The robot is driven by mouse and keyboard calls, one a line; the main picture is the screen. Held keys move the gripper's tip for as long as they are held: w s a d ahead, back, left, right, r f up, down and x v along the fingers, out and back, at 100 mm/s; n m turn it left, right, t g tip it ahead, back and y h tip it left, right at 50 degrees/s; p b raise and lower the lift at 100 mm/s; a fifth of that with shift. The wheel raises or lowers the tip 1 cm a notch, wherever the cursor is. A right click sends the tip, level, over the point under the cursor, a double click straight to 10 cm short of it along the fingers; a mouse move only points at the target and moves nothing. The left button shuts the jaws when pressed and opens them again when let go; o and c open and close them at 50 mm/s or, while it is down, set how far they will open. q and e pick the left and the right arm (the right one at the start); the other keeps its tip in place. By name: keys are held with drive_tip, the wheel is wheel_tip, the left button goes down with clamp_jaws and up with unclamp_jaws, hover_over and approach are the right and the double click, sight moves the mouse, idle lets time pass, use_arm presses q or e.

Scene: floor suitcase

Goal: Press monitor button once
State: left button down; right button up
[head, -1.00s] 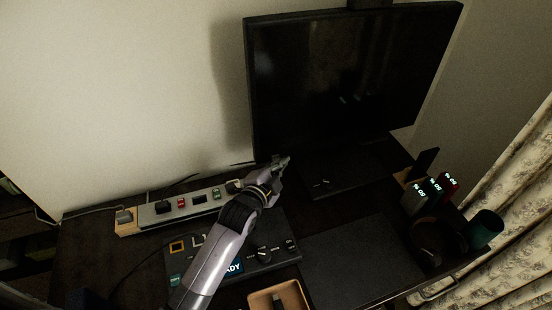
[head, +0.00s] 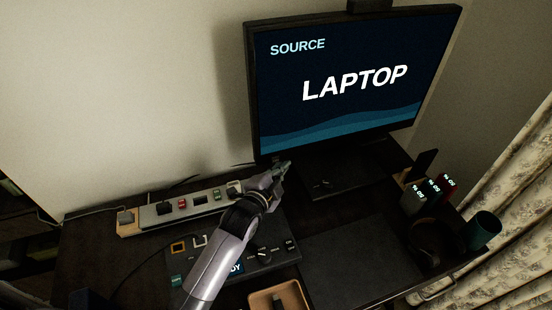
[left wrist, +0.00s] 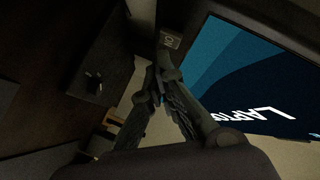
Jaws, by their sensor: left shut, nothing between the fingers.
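The monitor (head: 345,95) stands at the back of the desk with its screen lit, reading "SOURCE" and "LAPTOP". It also shows in the left wrist view (left wrist: 235,75), seen sideways. My left gripper (head: 284,168) is shut and empty, near the lower left corner of the monitor. In the left wrist view its fingers (left wrist: 158,80) point at the monitor's lower edge beside a small marked patch (left wrist: 171,41). I cannot tell whether the fingertips touch it. The monitor button is not clearly seen in the head view. My right gripper is not in view.
A power strip (head: 160,214) lies along the wall. A control panel (head: 262,252) sits under my left arm. A tan tray (head: 262,299) is at the front. Several small devices with lit digits (head: 433,190) and a teal cup (head: 484,230) stand at the right. A dark mat (head: 355,255) is bare.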

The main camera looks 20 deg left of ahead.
use_arm(q)
drive_tip(key=shift+s+d, duration=0.1)
drive_tip(key=shift+s, duration=0.05)
drive_tip(key=s+d, duration=0.1)
drive_tip(key=s+d+p, duration=0.1)
drive_tip(key=s+p, duration=0.1)
drive_tip(key=s, duration=0.1)
drive_tip(key=shift+s+d, duration=0.1)
drive_tip(key=shift+d, duration=0.3)
idle(0.9)
